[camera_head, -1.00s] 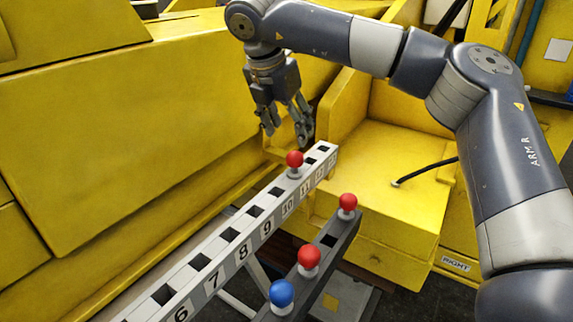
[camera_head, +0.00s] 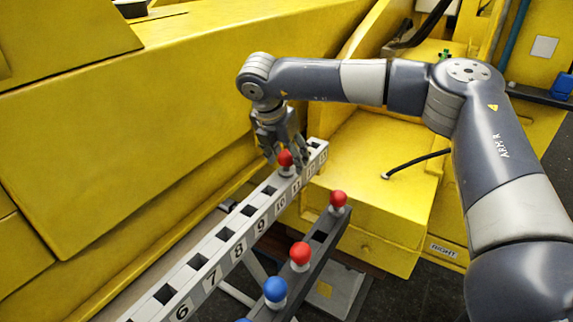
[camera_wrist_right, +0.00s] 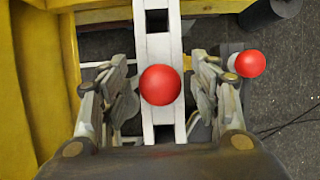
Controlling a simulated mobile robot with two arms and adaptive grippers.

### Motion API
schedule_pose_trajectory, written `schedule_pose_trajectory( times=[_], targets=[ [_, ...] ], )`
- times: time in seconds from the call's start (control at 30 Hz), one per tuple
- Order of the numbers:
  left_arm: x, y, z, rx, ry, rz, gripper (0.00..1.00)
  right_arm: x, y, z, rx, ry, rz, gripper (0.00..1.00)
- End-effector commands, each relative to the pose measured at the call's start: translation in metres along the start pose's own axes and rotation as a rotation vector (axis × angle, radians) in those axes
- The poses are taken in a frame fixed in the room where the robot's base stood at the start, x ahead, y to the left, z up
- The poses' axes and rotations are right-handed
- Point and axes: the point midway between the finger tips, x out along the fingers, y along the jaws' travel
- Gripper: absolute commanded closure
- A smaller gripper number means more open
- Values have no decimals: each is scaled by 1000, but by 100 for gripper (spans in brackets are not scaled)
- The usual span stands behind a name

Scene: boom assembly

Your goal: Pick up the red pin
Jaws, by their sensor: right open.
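A red pin (camera_head: 285,159) with a round head stands upright in the white numbered beam (camera_head: 218,245), near the number 11. My right gripper (camera_head: 286,155) is open and comes down from above at this pin. In the right wrist view the red pin's head (camera_wrist_right: 160,85) sits between the two spread fingers, with a gap on each side. Two more red pins, one farther (camera_head: 338,199) and one nearer (camera_head: 300,254), stand in the dark rack beside the beam. My left gripper is not in view.
A blue pin (camera_head: 275,289) stands in the dark rack (camera_head: 322,240) in front of the red ones. A yellow machine body (camera_head: 130,130) rises along the left of the beam. A yellow box (camera_head: 375,205) with a black cable lies to the right.

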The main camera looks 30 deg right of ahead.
Motion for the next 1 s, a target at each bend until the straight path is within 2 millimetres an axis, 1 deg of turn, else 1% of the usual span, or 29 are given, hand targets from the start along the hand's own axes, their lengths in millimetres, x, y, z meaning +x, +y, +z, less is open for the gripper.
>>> schedule_pose_trajectory(
  times=[0.03, 0.07, 0.1, 0.17, 0.2, 0.27, 0.3, 0.57, 0.67, 0.77, 1.0],
  targets=[
    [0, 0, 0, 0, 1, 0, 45, 0, 0, 0, 0, 0, 0, 43],
    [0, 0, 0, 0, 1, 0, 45, 0, 0, 0, 0, 0, 0, 50],
    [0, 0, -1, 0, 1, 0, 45, 0, 0, 0, 0, 0, 0, 59],
    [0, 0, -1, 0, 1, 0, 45, 0, 0, 0, 0, 0, 0, 73],
    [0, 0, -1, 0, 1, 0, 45, 0, 0, 0, 0, 0, 0, 82],
    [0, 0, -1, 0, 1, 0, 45, 0, 0, 0, 0, 0, 0, 95],
    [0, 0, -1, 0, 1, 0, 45, 0, 0, 0, 0, 0, 0, 99],
    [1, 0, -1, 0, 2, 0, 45, -2, 0, 1, 0, -1, 1, 99],
    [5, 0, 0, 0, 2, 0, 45, -7, 1, 3, 2, -1, 4, 99],
    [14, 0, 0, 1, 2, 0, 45, -21, 1, 9, 3, -2, 6, 99],
    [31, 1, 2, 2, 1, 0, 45, -66, 2, 27, 2, -1, 5, 99]
  ],
)
